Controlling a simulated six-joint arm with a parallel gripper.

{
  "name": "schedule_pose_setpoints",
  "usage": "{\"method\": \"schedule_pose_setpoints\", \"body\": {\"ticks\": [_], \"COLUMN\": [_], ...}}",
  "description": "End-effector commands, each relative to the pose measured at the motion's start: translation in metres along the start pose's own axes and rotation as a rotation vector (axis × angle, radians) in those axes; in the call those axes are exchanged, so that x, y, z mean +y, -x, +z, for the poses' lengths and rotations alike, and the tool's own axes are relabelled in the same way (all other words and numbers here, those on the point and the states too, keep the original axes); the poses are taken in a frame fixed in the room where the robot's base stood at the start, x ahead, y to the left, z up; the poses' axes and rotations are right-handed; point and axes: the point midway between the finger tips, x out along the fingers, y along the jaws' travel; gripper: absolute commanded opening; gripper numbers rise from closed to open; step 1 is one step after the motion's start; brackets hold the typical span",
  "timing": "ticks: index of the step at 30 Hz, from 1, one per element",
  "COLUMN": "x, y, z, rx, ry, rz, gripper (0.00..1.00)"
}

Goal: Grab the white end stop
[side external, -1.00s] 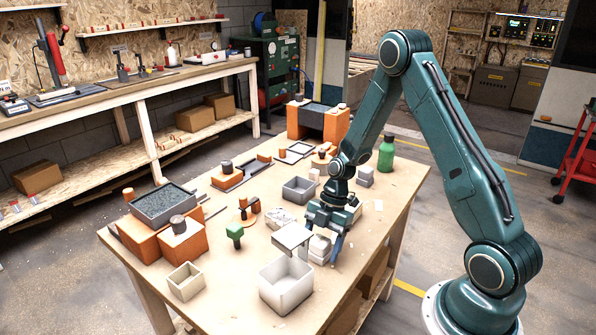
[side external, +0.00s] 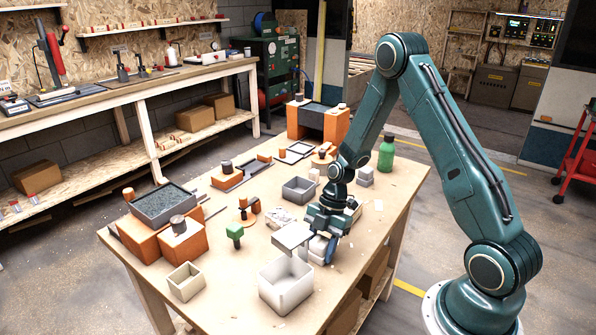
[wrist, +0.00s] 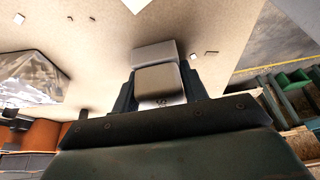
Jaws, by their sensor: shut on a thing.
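The white end stop (side external: 318,246) is a small pale stepped block low on the wooden table, right under my gripper (side external: 320,243). In the wrist view the end stop (wrist: 157,78) sits between the two dark fingers of my gripper (wrist: 158,88), one on each side of it. My gripper is shut on it. A lower pale step shows just beyond its top face. The fingers hide its sides, and I cannot tell whether it is clear of the tabletop.
A flat pale plate on a stand (side external: 291,236) is close left of my gripper. A white open box (side external: 286,290) stands in front, a grey box (side external: 298,190) behind. A green bottle (side external: 386,154) stands back right. The table's right edge is near.

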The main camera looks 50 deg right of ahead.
Motion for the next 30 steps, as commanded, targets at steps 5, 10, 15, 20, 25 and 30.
{"method": "schedule_pose_setpoints", "body": {"ticks": [5,10,15,20,25,30], "x": [0.000,0.001,0.001,0.001,0.001,0.001], "y": [0.000,0.004,0.013,0.029,0.054,0.084], "z": [0.000,-0.001,-0.005,-0.012,-0.022,-0.034], "rx": [0.000,0.000,0.000,-0.001,-0.002,-0.002], "ry": [0.000,0.001,0.001,0.002,0.002,0.002], "rz": [0.000,0.002,0.002,0.003,0.004,0.005], "gripper": [0.19,0.19,0.19,0.19,0.19,0.19]}}
